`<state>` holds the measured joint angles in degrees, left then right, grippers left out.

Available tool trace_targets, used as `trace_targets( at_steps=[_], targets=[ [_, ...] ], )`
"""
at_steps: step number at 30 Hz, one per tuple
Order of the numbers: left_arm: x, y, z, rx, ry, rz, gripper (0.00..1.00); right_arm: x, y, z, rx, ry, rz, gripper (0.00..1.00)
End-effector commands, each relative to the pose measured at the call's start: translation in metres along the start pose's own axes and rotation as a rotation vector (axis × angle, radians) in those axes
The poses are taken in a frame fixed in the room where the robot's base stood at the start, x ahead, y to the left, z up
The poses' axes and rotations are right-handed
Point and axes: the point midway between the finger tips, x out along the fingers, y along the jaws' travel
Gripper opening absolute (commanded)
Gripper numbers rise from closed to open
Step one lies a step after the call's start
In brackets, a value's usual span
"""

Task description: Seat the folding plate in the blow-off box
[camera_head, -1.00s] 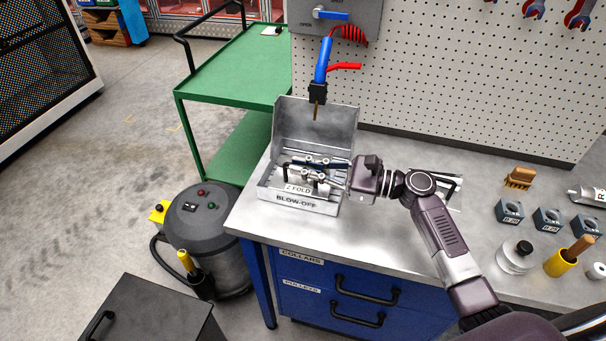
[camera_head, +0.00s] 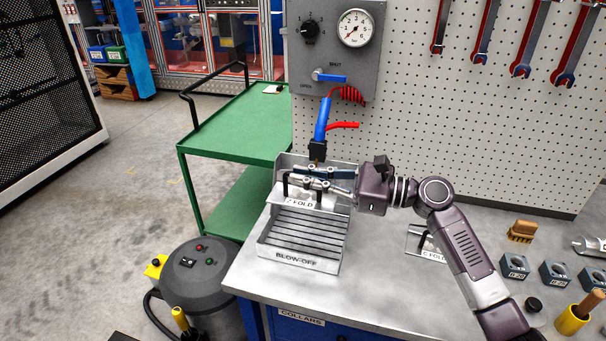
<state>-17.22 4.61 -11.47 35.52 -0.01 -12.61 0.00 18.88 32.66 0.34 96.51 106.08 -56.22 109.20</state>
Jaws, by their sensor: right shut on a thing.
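The blow-off box (camera_head: 300,262) is an open grey metal box with a slotted floor and a raised back wall, on the bench's left end. My right gripper (camera_head: 335,187) comes from the right and is shut on the folding plate (camera_head: 299,203), a metal piece with rods and a label reading "Z FOLD". The plate is held above the rear of the box, in front of its back wall, apart from the slotted floor. The gripper's fingers are partly hidden among the rods. My left gripper does not show.
A blue air gun (camera_head: 321,122) with a red hose hangs just above the plate. A gauge panel (camera_head: 334,50) is on the pegboard. Another plate labelled "C FOLD" (camera_head: 427,254) lies right of the box. Blocks and a yellow pot (camera_head: 571,321) stand farther right.

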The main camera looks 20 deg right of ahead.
Motion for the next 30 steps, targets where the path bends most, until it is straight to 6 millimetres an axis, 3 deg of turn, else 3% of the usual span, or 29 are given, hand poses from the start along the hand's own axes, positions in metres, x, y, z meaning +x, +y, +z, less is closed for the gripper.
trace_targets(
  at_steps=[3, 9, 17, 30],
  targets=[
    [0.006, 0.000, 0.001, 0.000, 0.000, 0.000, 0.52, 0.000, -0.007, -0.039, 0.008, -0.002, -0.009, 0.00],
    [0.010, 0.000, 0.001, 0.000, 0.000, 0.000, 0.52, 0.000, -0.010, -0.079, 0.006, -0.003, -0.015, 0.00],
    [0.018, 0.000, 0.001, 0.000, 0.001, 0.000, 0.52, 0.000, -0.008, -0.095, 0.002, -0.003, -0.016, 0.00],
    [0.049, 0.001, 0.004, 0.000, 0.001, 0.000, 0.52, 0.000, -0.002, -0.124, 0.002, -0.003, -0.017, 0.00]
  ],
)
